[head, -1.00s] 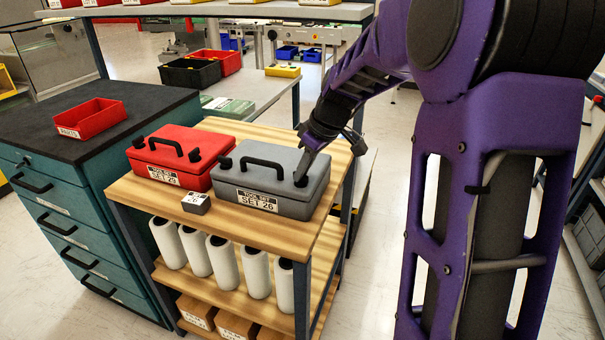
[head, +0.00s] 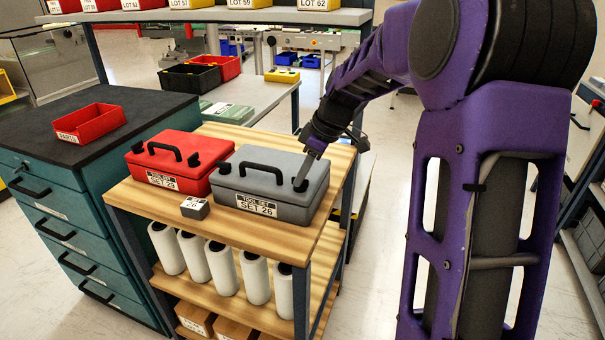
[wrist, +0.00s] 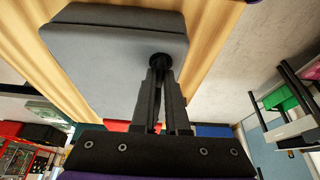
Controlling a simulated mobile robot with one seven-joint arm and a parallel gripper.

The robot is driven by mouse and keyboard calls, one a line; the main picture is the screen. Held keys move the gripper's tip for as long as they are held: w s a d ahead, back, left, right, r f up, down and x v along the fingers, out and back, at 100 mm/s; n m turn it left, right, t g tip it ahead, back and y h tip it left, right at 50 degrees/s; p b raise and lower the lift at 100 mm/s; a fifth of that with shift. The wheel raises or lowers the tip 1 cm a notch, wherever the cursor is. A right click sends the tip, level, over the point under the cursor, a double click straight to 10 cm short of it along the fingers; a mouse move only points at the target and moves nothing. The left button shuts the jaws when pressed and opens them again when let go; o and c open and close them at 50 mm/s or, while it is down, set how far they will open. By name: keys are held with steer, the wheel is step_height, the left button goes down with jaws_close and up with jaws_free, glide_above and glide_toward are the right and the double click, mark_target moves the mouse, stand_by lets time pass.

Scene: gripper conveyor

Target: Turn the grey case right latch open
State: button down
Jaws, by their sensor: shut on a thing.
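The grey case (head: 262,204), labelled "TOOL SET SET 26", sits shut on the wooden cart top with a black handle (head: 250,166) on its lid. Its right latch (head: 300,184) is a small black knob at the lid's right front. My gripper (head: 304,176) comes down on that latch from above right, its fingers closed on it. In the wrist view, the two fingers (wrist: 158,78) meet at the black round latch (wrist: 160,60) beside the grey case (wrist: 110,45). The fingers hide much of the latch, so its exact turn is hard to tell. The left latch (head: 225,168) is a similar black knob.
A red case (head: 175,165) stands close on the left, with a small grey block (head: 195,207) in front. The wooden cart top (head: 150,205) has bare strips at front and right. A teal drawer cabinet (head: 80,190) holds a red bin (head: 90,123).

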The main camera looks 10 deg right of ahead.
steer(key=c, duration=0.9)
jaws_free()
steer(key=p+v, duration=0.2)
steer(key=v, duration=1.5)
steer(key=shift+s+d+r+p, duration=0.1)
steer(key=shift+d+r+p, duration=0.1)
steer(key=shift+p, duration=0.1)
steer(key=shift+f, duration=0.1)
